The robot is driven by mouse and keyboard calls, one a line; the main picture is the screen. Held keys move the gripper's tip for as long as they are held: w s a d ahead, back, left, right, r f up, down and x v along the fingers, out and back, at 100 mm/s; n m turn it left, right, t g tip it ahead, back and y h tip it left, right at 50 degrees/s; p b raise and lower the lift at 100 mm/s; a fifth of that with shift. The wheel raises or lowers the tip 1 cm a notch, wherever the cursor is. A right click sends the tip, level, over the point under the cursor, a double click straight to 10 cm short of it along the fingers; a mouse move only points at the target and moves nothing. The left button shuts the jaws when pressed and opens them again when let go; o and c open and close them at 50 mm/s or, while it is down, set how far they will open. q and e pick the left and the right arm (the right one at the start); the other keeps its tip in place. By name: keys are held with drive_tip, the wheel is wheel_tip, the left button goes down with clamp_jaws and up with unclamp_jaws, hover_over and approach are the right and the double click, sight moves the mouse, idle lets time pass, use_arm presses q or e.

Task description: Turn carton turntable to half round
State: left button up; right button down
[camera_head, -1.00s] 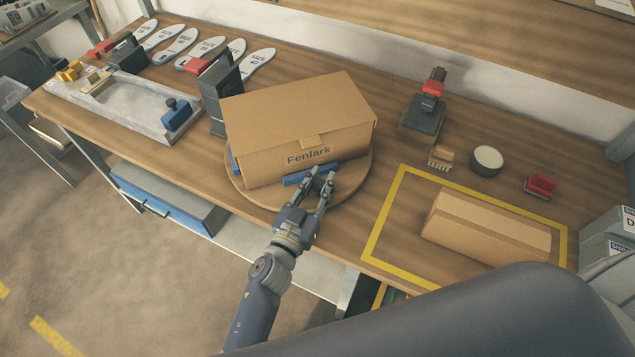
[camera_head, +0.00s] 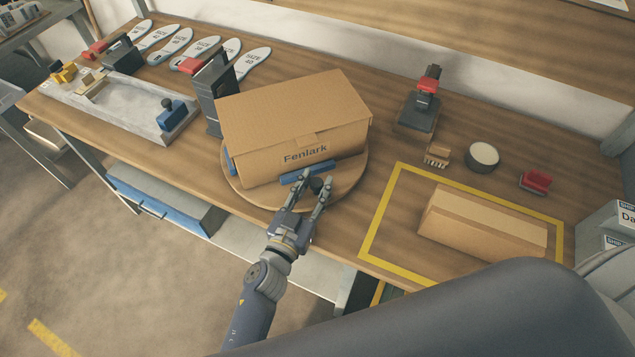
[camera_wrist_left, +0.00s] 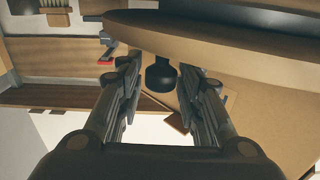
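The brown carton (camera_head: 292,112), printed "Fenlark", sits on a round wooden turntable (camera_head: 354,178) at the bench's front edge. Blue blocks hold it at its base, one along the front (camera_head: 297,175) and one at the left. A dark knob (camera_head: 317,185) stands at the turntable's front. My left gripper (camera_head: 316,182) is open at this edge, with the knob between its spread fingers. In the left wrist view the knob (camera_wrist_left: 160,75) shows between the fingers with gaps on both sides. My right gripper is not in view.
A long carton (camera_head: 482,222) lies inside a yellow taped frame at right. A black stand (camera_head: 211,98) is close to the carton's left. A black and red device (camera_head: 418,108), a brush (camera_head: 437,155), a round tin (camera_head: 482,157) and a red-topped item (camera_head: 535,181) stand behind right.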

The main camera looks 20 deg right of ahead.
use_arm(q)
drive_tip(key=v, duration=1.1)
drive_tip(key=shift+s+d, duration=0.15)
